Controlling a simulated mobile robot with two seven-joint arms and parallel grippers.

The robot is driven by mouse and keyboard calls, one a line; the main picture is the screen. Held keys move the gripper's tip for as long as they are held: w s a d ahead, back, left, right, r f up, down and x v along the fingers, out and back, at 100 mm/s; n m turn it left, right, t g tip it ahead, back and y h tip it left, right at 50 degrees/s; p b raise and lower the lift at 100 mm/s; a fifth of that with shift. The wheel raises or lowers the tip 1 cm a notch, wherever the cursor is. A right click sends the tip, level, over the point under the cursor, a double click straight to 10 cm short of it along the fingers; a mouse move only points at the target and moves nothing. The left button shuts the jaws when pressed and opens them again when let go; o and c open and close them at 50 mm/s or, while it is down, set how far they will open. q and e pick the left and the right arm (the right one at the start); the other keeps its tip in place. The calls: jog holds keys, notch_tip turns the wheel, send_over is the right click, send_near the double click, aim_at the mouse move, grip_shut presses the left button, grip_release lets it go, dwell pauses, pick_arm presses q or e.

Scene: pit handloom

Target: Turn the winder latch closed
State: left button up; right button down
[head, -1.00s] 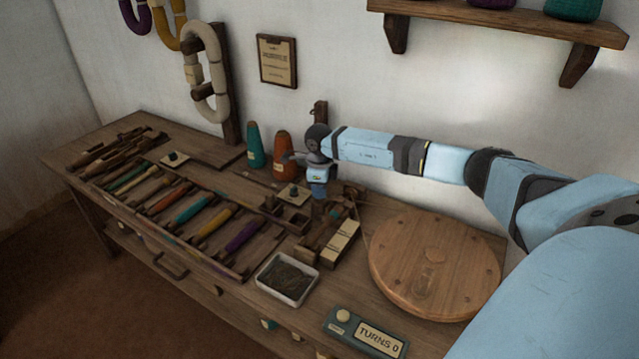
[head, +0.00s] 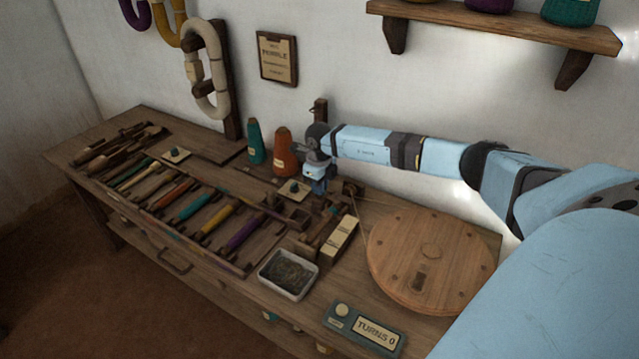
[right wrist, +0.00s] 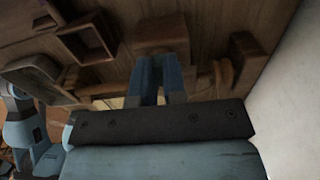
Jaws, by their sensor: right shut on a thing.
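The bobbin winder (head: 336,240) stands on the bench left of a big round wooden wheel (head: 432,262). My right gripper (head: 318,197) reaches down to the far end of the winder, beside the orange cone. In the right wrist view my right gripper's blue fingers (right wrist: 160,72) are close together, with dark wooden parts around them. They are shut on the winder latch, which the fingers and dim light largely hide. I cannot tell the latch's angle. My left gripper is not in view.
Teal (head: 255,143) and orange (head: 282,152) cones stand behind my gripper. A rack of several coloured shuttles (head: 196,207) fills the left bench.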

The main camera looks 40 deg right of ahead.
jog(key=c, duration=1.2)
grip_release()
pick_arm(q)
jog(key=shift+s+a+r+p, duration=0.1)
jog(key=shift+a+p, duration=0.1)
jog(key=shift+p, duration=0.8)
pick_arm(e)
notch_tip(320, 180, up, 14)
jog(key=shift+f, duration=0.1)
jog(key=shift+s+f, duration=0.1)
